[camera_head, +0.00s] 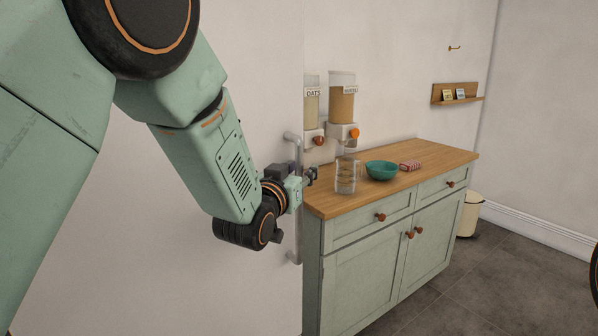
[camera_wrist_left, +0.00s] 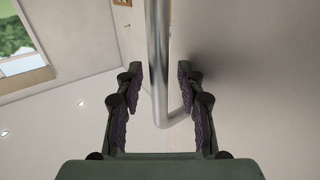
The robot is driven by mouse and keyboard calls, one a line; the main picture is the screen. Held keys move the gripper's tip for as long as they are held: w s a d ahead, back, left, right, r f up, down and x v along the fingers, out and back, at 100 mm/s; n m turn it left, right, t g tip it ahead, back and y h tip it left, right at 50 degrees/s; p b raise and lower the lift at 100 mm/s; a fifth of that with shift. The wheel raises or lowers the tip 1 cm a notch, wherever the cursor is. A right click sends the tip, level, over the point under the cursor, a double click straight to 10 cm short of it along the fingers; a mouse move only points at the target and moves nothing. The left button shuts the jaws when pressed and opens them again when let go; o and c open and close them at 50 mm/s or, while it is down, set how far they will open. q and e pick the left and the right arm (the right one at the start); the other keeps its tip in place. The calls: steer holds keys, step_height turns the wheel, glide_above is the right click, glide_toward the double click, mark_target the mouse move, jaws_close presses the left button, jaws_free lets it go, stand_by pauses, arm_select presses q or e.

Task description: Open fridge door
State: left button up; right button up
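The fridge door (camera_head: 130,250) is a large plain pale panel filling the left of the head view; no opening gap shows at its edge. Its vertical metal handle (camera_head: 296,250) is near the right edge, partly hidden by my left gripper (camera_head: 303,182). In the left wrist view, the handle bar (camera_wrist_left: 158,50) runs between the two dark fingers of the left gripper (camera_wrist_left: 160,78). The fingers are spread, with a visible gap on each side of the bar. The bar's lower end bends toward the door surface. My right gripper is not in view.
A green cabinet (camera_head: 365,280) with a wooden top stands right of the door. Dispensers (camera_head: 342,105) hang above. A cream bin (camera_head: 470,215) stands beyond. Floor at right is clear.

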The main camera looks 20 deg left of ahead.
arm_select(q)
steer(key=shift+a, duration=0.1)
steer(key=shift+c, duration=1.4)
steer(key=shift+s+d+r, duration=0.1)
steer(key=shift+s+d, duration=0.05)
steer(key=shift+d, duration=0.05)
steer(key=c, duration=0.4)
steer(key=shift+a, duration=0.1)
jaws_close()
